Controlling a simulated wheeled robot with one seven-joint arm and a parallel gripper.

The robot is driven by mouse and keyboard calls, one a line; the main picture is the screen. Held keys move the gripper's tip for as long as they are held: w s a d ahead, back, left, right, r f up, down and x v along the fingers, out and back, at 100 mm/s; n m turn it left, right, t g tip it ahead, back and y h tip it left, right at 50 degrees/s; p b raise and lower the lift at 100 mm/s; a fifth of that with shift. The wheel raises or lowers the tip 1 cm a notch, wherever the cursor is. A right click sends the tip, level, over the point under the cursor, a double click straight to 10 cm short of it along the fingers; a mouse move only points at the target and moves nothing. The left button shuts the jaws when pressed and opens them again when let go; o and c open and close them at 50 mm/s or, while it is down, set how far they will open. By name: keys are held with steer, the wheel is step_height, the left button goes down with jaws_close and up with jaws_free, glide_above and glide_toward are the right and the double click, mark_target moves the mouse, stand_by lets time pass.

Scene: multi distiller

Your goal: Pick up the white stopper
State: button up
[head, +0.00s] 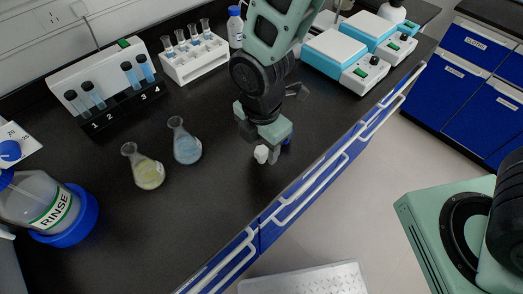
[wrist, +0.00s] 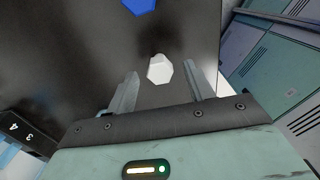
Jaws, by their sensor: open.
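The white stopper (head: 261,153) stands on the black bench top below my gripper in the head view. In the wrist view the white stopper (wrist: 159,69) lies ahead, between the lines of the two fingers, a little nearer the right finger. My gripper (head: 268,158) is just above the bench, and its fingers (wrist: 160,85) are apart with nothing held. Whether the fingers are beside the stopper or still above it is hard to tell.
A blue object (wrist: 139,5) lies beyond the stopper. Two flasks, yellow (head: 148,173) and blue (head: 186,147), stand to the left. A tube rack (head: 193,60) and hotplates (head: 345,62) are behind. The bench's front edge is close on the right.

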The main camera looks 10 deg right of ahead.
steer(key=shift+f, duration=1.25)
steer(key=c, duration=1)
